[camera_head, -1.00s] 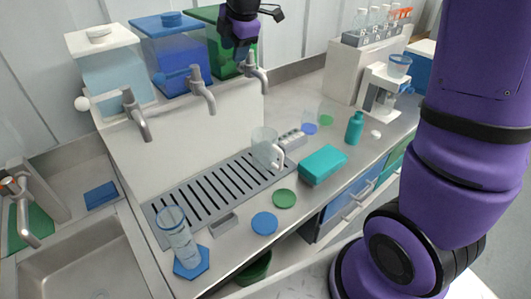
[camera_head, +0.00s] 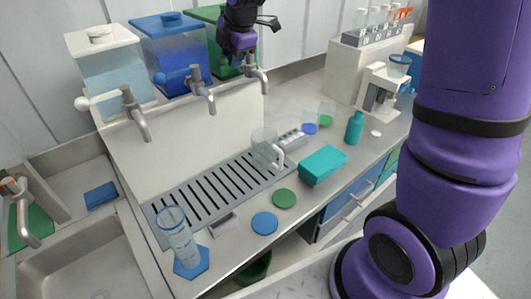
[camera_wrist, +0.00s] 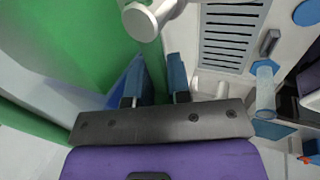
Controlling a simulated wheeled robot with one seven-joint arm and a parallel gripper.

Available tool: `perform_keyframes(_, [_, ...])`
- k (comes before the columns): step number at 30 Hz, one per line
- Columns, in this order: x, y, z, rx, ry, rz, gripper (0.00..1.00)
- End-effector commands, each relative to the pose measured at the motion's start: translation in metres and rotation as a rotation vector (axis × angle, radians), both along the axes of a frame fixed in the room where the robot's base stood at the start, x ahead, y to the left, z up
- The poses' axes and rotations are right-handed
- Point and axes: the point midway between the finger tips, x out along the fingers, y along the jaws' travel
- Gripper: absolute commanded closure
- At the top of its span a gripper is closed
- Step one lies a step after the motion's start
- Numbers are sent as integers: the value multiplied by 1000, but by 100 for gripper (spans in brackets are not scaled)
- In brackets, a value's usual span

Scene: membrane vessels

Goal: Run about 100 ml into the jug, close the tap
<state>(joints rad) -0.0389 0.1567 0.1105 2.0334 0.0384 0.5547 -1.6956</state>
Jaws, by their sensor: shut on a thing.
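My gripper (camera_head: 240,52) is at the tap (camera_head: 258,76) of the green tank (camera_head: 208,16), high at the back. In the wrist view, the two blue fingers (camera_wrist: 160,84) stand a little apart before the green tank, close to the grey tap (camera_wrist: 150,18). My gripper is shut on what seems to be this tap's handle, which is mostly hidden. The clear jug (camera_head: 264,146) stands upright on the right end of the slotted drain tray (camera_head: 160,206), below the green tank's tap. Its liquid level and any stream are too faint to tell.
A white-lidded tank (camera_head: 106,70) and a blue tank (camera_head: 172,50) with their own taps stand to the left. A clear cylinder (camera_head: 176,236) stands at the front left.

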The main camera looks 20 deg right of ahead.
Motion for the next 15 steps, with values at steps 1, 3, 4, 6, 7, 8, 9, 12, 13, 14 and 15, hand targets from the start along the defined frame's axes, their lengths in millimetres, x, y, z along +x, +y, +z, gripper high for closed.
perform_keyframes(1, [0,0,0,0,0,0,100])
perform_keyframes(3, [0,0,0,0,0,0,100])
perform_keyframes(4, [0,0,0,0,0,1,100])
perform_keyframes(6, [-1,-1,0,1,0,13,100])
perform_keyframes(7, [-1,-1,0,0,0,25,100])
perform_keyframes(8, [-2,-2,0,0,1,40,100])
perform_keyframes(9, [-3,-3,0,1,0,64,100])
perform_keyframes(12, [-7,-5,1,1,-1,133,100])
perform_keyframes(13, [-8,-5,1,1,0,152,100])
perform_keyframes(14, [-9,-5,1,0,0,172,100])
perform_keyframes(15, [-10,-5,1,1,0,193,100])
